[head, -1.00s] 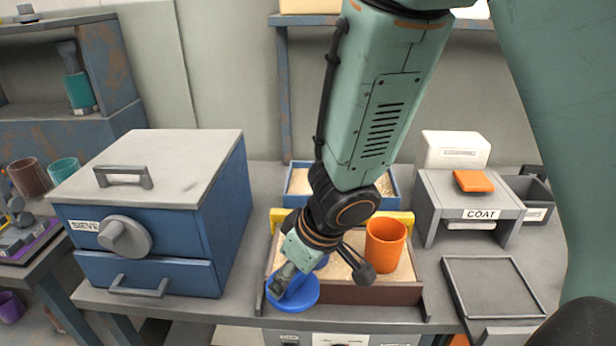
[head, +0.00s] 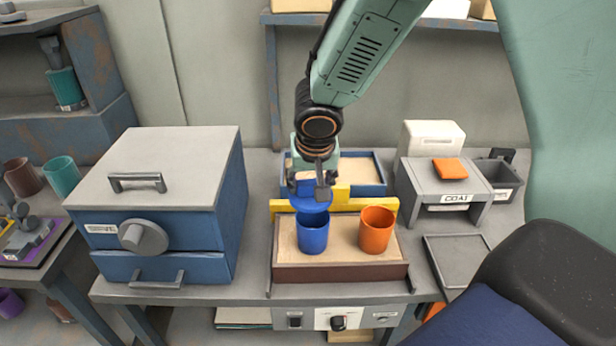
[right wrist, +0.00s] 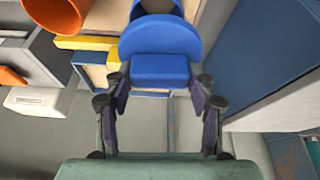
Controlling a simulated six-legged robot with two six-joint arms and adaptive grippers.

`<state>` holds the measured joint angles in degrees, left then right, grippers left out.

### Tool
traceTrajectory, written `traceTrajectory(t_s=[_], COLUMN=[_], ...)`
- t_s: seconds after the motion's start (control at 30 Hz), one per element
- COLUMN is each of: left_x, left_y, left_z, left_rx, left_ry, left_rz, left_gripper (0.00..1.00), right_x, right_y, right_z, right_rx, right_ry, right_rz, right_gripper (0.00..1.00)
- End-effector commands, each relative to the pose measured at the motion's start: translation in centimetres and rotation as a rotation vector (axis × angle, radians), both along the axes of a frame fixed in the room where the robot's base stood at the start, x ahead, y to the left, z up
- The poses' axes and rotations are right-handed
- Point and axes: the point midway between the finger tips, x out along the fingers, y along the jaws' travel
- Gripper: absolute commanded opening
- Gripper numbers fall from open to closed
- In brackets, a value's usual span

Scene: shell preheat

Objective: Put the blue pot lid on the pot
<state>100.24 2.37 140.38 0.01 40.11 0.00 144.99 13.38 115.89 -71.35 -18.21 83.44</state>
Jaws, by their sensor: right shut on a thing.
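The blue pot lid (head: 318,203) is held in my right gripper (head: 314,184), just above and behind the blue pot (head: 312,240) in the head view. The pot stands upright on the sand-coloured bed of a brown-fronted tray (head: 340,274), its mouth partly hidden by the lid. In the right wrist view, the gripper (right wrist: 160,82) is shut on the block-like handle of the lid (right wrist: 160,38). Part of the pot (right wrist: 162,5) shows beyond the lid's edge. Whether lid and pot touch is unclear. My left gripper is not in view.
An orange pot (head: 377,230) stands close to the right of the blue pot. A yellow bar (head: 345,198) runs behind both. A blue cabinet (head: 225,215) is at left. A grey COAT stand (head: 445,185) and an empty grey tray (head: 458,262) are at right.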

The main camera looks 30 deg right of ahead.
Motion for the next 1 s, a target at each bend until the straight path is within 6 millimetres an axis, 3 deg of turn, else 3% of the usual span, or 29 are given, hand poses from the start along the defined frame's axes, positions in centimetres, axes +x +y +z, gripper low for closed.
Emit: traceTrajectory(t_s=[0.1, 0.4, 1.0], left_x=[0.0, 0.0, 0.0], left_y=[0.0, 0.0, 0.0], left_z=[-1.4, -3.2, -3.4], left_rx=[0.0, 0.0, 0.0], left_ry=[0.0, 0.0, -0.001], left_rz=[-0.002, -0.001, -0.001], left_gripper=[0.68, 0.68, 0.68], right_x=[0.0, 0.1, 0.1], right_y=[0.1, 0.3, 0.3], right_z=[-1.8, -4.1, -4.5], right_rx=[0.0, -0.001, 0.0], right_ry=[0.0, 0.0, -0.001], right_rz=[0.002, 0.004, 0.004], right_gripper=[0.25, 0.25, 0.25])
